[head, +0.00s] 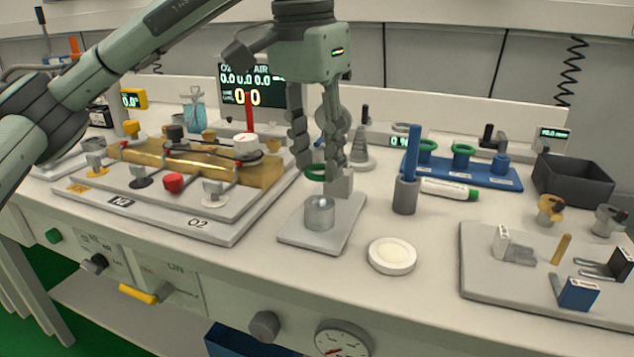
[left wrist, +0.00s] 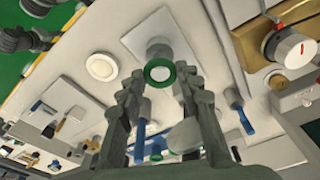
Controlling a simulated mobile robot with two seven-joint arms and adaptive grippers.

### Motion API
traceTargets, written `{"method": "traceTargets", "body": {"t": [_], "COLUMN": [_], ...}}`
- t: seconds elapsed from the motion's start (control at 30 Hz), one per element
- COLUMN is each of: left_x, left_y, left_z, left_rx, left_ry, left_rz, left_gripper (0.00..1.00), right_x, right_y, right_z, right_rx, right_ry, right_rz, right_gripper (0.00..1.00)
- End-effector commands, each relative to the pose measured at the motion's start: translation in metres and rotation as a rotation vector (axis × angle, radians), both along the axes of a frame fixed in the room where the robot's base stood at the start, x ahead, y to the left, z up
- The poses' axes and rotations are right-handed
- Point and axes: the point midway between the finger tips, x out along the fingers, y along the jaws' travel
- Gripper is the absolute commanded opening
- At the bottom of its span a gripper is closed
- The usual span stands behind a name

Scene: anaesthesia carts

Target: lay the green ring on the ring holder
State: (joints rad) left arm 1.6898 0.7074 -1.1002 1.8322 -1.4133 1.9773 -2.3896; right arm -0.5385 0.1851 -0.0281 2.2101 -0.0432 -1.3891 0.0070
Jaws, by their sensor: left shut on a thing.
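My left gripper (head: 322,168) points straight down and is shut on a green ring (head: 314,172). In the left wrist view the ring (left wrist: 160,73) sits between the two fingertips. The ring is held above a short metal cylinder (head: 319,213) on a grey square plate (head: 300,236), with a small upright block at its back. A blue rack (head: 485,178) at the back right has two green rings on it and a blue peg beside them. I cannot tell for certain which stand is the ring holder. My right gripper is not seen.
A grey cup (head: 405,196) with a blue rod stands right of the plate. A round white dish (head: 392,256) lies in front. A manifold board (head: 190,215) fills the left. A grey tray (head: 480,290) with small parts and a dark bin (head: 572,180) are at right.

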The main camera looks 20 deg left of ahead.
Motion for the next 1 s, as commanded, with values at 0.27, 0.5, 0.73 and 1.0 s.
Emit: {"method": "traceTargets", "body": {"t": [0.27,0.5,0.73,1.0], "left_x": [-0.001,0.0,-0.001,-0.001], "left_y": [0.0,0.0,0.0,0.0], "left_z": [-0.039,-0.04,-0.042,-0.042], "left_rx": [0.001,0.0,0.0,0.001], "left_ry": [0.002,0.001,0.001,0.002], "left_rz": [0.0,0.0,0.0,0.0], "left_gripper": [0.19,0.19,0.42,0.55], "right_x": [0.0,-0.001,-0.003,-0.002], "right_y": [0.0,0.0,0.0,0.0], "right_z": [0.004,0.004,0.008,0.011], "right_rx": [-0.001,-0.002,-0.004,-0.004], "right_ry": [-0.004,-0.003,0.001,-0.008], "right_rz": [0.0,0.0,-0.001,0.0], "right_gripper": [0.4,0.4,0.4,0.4]}}
